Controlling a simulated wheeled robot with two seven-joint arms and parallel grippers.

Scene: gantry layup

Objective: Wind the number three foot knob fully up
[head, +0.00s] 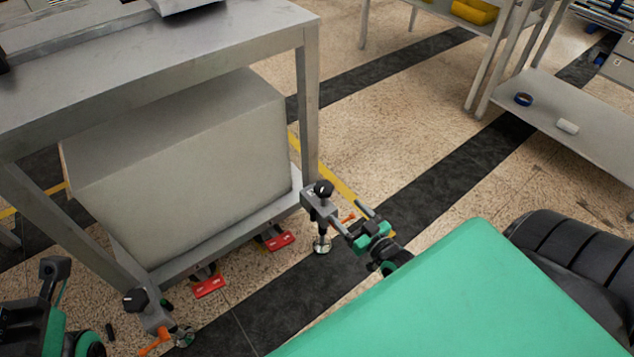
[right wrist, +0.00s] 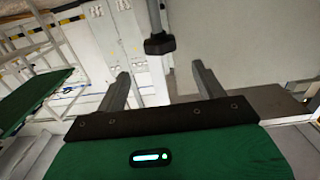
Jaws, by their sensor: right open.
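A foot with a black knob (head: 323,187) stands at the near right corner of the steel table, above a round foot pad (head: 322,245). A second foot with a black knob (head: 135,300) stands at the near left corner. I cannot read which is number three. My right gripper (head: 348,216) is open and empty beside the right foot, below its knob. In the right wrist view a black knob-like part (right wrist: 160,43) on a grey rod shows beyond and between the open fingertips (right wrist: 160,76). My left gripper (head: 52,270) is at the lower left; its jaws are unclear.
The steel table (head: 200,60) holds a large grey box (head: 190,160) on its lower shelf. Red pedals (head: 208,287) and orange levers (head: 155,343) stick out low near the feet. A shelf bench (head: 580,135) stands at the right. Floor between is clear.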

